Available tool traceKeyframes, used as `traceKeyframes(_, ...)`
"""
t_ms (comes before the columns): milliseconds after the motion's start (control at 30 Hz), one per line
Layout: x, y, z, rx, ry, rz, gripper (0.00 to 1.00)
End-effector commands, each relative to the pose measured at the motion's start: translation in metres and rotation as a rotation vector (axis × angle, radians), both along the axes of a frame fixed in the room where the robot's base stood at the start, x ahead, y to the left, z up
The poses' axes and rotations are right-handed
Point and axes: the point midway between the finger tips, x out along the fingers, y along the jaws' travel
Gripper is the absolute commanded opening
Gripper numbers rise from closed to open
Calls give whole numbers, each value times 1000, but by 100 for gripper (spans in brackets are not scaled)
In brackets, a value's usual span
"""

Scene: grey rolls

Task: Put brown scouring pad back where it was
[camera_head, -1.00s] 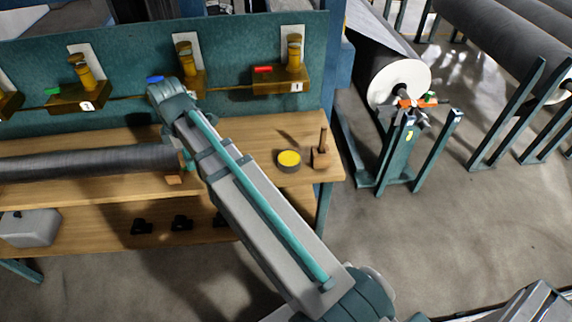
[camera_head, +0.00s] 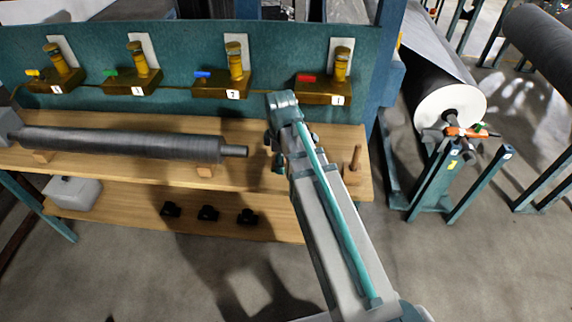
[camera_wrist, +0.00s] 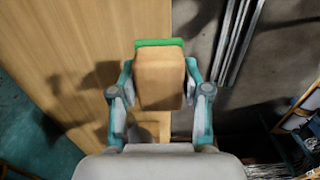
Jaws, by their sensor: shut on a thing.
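The brown scouring pad (camera_wrist: 160,82) is a tan-brown block with a green layer along its far edge in the wrist view. My gripper (camera_wrist: 160,75) is shut on it, one finger on each side. The pad is over the wooden bench top (camera_wrist: 90,30), near its edge; I cannot tell how high. In the head view my gripper (camera_head: 277,152) is over the right part of the bench (camera_head: 255,178), left of an upright wooden peg on a base (camera_head: 354,165). The pad cannot be made out there, as my arm covers that spot.
A long grey roller (camera_head: 120,143) lies on the bench to the left, on wooden blocks. Several brass valves stand along the teal back panel (camera_head: 180,40). The lower shelf holds a grey container (camera_head: 72,192) and several small black parts. A large roll (camera_head: 450,100) stands right of the bench.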

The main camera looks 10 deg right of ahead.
Motion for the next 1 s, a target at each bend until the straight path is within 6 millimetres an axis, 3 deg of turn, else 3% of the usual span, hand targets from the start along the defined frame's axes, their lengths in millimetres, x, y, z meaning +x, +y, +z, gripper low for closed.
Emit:
traceKeyframes(33,15,-5,-2,0,3,-2,9)
traceKeyframes(300,42,-19,-43,0,2,0,9)
traceKeyframes(700,58,-27,-66,1,2,1,9)
traceKeyframes(1000,55,-26,-92,0,1,1,9)
